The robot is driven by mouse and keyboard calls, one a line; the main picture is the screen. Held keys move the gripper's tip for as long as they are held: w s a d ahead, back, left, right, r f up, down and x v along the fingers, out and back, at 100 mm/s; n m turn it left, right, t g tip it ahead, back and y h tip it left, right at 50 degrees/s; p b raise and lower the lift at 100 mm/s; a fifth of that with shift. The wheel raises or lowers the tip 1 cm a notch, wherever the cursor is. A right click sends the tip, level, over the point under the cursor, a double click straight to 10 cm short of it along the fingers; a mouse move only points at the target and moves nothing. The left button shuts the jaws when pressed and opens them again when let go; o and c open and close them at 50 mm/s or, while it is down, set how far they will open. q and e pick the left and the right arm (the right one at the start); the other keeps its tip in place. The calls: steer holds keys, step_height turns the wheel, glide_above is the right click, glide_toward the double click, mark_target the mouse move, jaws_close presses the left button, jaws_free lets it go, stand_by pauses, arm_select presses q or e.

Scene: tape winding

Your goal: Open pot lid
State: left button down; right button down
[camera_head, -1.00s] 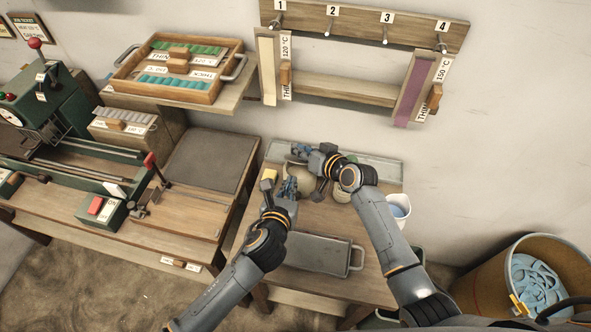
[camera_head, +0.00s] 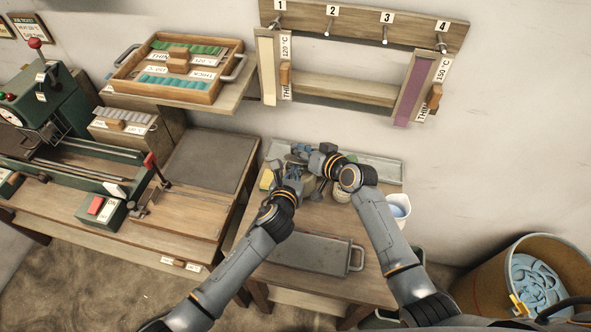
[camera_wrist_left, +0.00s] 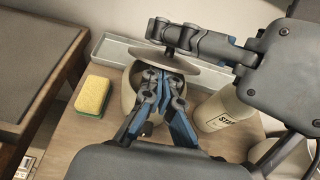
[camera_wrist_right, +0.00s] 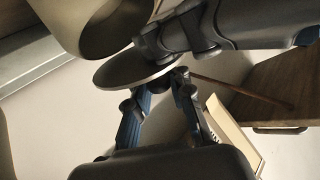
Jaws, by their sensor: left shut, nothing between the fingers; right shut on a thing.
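The beige pot (camera_wrist_left: 129,98) stands on the small wooden table; my arms mostly hide it in the head view. Its round lid (camera_wrist_left: 196,70) is tilted and off the pot's rim in the left wrist view, and the lid (camera_wrist_right: 122,70) also shows as a thin disc beside the pot (camera_wrist_right: 100,22) in the right wrist view. My right gripper (camera_wrist_right: 165,85) is shut on the lid by its knob, whose grip is partly hidden. My left gripper (camera_wrist_left: 163,76) is shut and empty, its fingertips over the pot's mouth; whether they touch the pot is unclear.
A yellow-green sponge (camera_wrist_left: 92,96) lies left of the pot. A labelled white jar (camera_wrist_left: 218,110) stands close on the right.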

arm_select(q)
steer(key=shift+w+r, duration=0.35)
steer(key=shift+r, duration=0.3)
arm_select(e)
steer(key=shift+d, duration=0.15)
arm_select(q)
steer(key=shift+r, duration=0.1)
arm_select(e)
steer(key=c, duration=1.7)
jaws_free()
arm_select(q)
steer(key=shift+d, duration=0.15)
arm_select(e)
steer(key=o, duration=0.3)
arm_select(q)
steer(key=shift+d, duration=0.15)
arm_select(e)
steer(key=shift+o, duration=0.7)
steer(key=shift+s+d, duration=0.1)
steer(key=shift+d, duration=0.05)
arm_select(q)
steer(key=shift+s, duration=0.2)
arm_select(e)
steer(key=shift+s+r, duration=0.1)
steer(key=shift+s, duration=0.1)
